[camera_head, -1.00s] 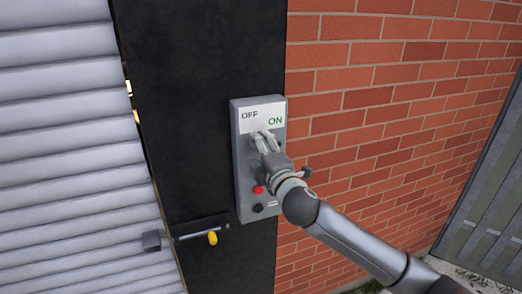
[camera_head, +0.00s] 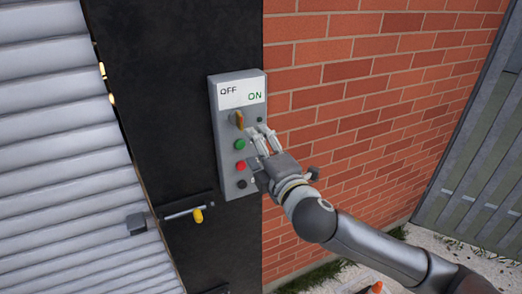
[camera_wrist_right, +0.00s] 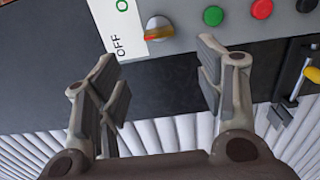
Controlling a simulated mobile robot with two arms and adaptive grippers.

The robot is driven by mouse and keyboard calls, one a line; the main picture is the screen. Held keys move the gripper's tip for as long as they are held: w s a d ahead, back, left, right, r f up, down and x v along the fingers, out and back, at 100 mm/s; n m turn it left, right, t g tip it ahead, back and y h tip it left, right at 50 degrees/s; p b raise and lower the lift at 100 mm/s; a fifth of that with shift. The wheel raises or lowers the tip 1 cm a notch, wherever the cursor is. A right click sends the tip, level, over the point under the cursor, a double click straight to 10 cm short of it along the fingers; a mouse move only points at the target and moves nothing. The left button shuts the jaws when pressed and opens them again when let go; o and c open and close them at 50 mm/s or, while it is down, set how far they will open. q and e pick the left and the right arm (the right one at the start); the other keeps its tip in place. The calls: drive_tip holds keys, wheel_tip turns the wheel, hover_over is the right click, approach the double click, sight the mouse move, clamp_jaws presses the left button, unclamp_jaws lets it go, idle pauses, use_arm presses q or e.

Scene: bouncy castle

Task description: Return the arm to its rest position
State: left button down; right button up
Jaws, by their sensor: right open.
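My right arm comes in from the lower right in the head view. Its gripper (camera_head: 262,143) is in front of the right part of a grey control box (camera_head: 228,180). The box has a white OFF/ON label (camera_head: 241,92), an orange-grey rotary switch (camera_head: 238,119), a green button (camera_head: 240,145), a red button (camera_head: 240,166) and a black button (camera_head: 241,184). In the right wrist view the gripper (camera_wrist_right: 160,70) is open with nothing between its fingers. The switch (camera_wrist_right: 159,29) shows beyond the fingers, apart from them. My left gripper is not in view.
The box is mounted on a black panel (camera_head: 165,90) beside a red brick wall (camera_head: 345,100). A slatted grey shutter (camera_head: 55,160) stands at left. A latch with a yellow knob (camera_head: 198,215) is below the box. A grey fence (camera_head: 475,170) is at right.

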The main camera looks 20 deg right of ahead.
drive_tip(key=shift+s, duration=0.6)
drive_tip(key=shift+f, duration=0.1)
